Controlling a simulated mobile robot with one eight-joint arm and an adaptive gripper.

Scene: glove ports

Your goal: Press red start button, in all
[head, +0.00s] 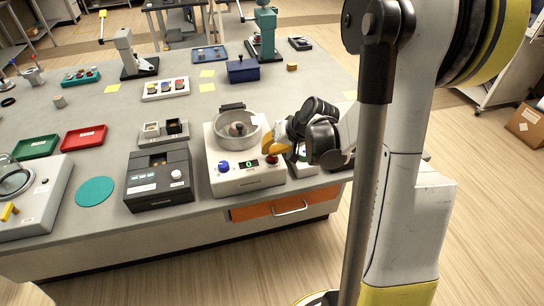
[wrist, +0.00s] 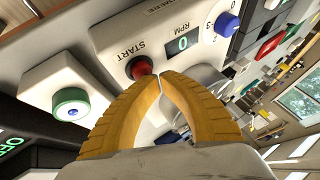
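The red start button (head: 271,159) is on the front right of a white machine (head: 248,178) with a display reading 0. In the wrist view the red button (wrist: 139,67), labelled START, sits in a dark ring. My gripper (head: 268,147) is over the front right of the machine. Its yellow fingers (wrist: 160,78) are together at the tips, with nothing seen between them. The tips are right beside the red button in the wrist view and partly overlap its edge. I cannot tell whether they touch it.
A blue knob (head: 224,166) is left of the display (head: 249,163). A small box with a green-ringed button (wrist: 70,104) stands right beside the machine. A metal bowl (head: 237,130) is at the machine's back. A black box (head: 158,180) stands to the left.

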